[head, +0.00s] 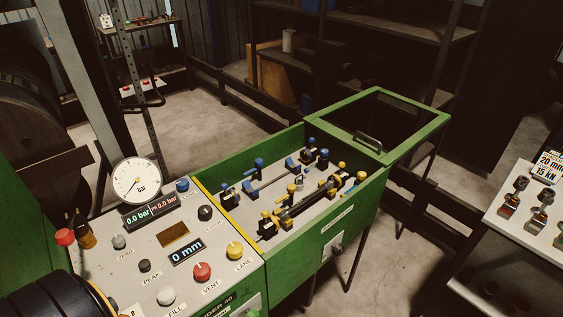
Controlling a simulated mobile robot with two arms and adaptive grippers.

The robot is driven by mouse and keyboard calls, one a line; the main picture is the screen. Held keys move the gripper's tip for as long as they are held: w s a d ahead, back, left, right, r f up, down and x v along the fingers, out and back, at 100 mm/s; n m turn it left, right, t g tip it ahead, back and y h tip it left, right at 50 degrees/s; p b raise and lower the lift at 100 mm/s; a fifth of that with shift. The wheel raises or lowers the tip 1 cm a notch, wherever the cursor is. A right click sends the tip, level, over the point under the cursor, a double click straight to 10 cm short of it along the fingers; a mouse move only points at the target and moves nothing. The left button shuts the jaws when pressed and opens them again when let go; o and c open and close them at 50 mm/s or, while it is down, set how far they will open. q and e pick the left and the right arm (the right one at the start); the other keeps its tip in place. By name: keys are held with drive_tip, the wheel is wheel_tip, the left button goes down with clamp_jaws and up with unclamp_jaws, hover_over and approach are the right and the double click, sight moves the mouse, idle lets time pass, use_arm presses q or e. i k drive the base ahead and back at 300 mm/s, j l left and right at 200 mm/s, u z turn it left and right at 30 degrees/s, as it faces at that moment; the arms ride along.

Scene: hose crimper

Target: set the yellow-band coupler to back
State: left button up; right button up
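A green open-topped trough (322,244) holds two rows of fittings on a light bed. The nearer row has yellow-marked black fittings, with yellow parts at its left end (267,226) and right end (361,176). A dark hose or rod (305,207) lies between them. The farther row has blue-marked fittings (323,154) and a thin rod. I cannot tell which yellow-marked part is the yellow-band coupler, or which way its lever is set. Neither of my grippers is in view.
A control panel (150,262) stands left of the trough, with a round gauge (137,181), readouts, and a yellow LANE knob (235,250). A mesh-covered lid frame (428,124) stands over the trough's far end. A cart (503,225) with fittings is at right.

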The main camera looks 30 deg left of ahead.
sight(266, 228)
drive_tip(key=u, duration=1.1)
drive_tip(key=i+l+u, duration=0.1)
drive_tip(key=l, duration=0.35)
drive_tip(key=i+l+u, duration=0.1)
drive_tip(key=l, duration=0.4)
